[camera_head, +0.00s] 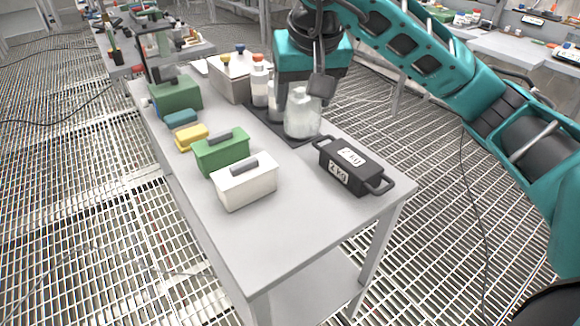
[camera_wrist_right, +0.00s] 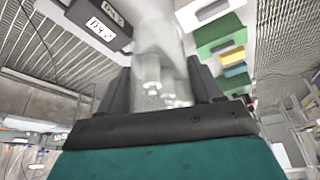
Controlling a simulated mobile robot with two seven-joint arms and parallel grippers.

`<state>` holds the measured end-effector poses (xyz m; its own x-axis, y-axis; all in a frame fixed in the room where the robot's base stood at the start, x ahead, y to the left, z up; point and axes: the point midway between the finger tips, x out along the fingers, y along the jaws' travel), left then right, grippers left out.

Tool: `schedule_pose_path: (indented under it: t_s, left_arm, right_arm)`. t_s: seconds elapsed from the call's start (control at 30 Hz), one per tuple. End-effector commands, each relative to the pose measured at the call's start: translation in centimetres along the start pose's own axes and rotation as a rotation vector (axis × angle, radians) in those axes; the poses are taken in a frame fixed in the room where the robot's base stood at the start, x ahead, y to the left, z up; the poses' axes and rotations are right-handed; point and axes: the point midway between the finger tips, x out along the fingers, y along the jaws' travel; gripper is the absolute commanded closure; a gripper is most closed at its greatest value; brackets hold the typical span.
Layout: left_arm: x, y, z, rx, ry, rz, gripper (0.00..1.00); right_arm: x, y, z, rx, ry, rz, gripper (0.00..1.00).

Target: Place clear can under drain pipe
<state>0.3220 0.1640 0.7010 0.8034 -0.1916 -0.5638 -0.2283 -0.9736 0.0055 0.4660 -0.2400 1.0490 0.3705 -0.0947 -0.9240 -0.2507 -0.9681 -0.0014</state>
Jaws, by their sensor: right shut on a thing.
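The clear can (camera_head: 302,118) is a whitish, see-through container by the dark tray at the back of the grey table. My right gripper (camera_head: 303,92) comes down over its top and is shut on it. In the right wrist view the clear can (camera_wrist_right: 155,45) sits between the two dark fingers. I cannot tell whether its base touches the tray or hangs just above it. I cannot make out a drain pipe for certain. My left gripper is not in view.
White bottles (camera_head: 260,84) stand close behind the can on the dark tray (camera_head: 262,112). A black handled case (camera_head: 352,166), a white box (camera_head: 244,187) and a green box (camera_head: 221,154) are on the table (camera_head: 290,232). Its near end is clear.

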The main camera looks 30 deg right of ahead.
Motion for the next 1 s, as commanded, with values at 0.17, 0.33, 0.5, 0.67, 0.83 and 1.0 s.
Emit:
schedule_pose_path:
  t_s: [0.17,0.33,0.5,0.67,0.83,1.0]
  left_arm:
    - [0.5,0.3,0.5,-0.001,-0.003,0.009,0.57]
    - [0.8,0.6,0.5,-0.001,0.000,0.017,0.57]
    - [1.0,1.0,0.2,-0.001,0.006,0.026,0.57]
    - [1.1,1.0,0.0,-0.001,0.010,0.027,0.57]
    - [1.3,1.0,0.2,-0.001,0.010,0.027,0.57]
    - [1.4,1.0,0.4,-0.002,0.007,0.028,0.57]
  right_arm:
    - [4.9,0.0,2.2,-0.001,-0.007,0.002,0.66]
    - [9.1,0.1,3.9,-0.001,-0.007,0.002,0.66]
    - [12.1,0.1,5.1,0.000,-0.004,0.001,0.66]
    - [13.2,0.0,5.5,0.000,0.000,0.000,0.66]
    - [14.8,0.0,6.2,-0.001,-0.004,0.000,0.66]
    - [16.7,0.0,7.0,0.000,-0.002,0.000,0.66]
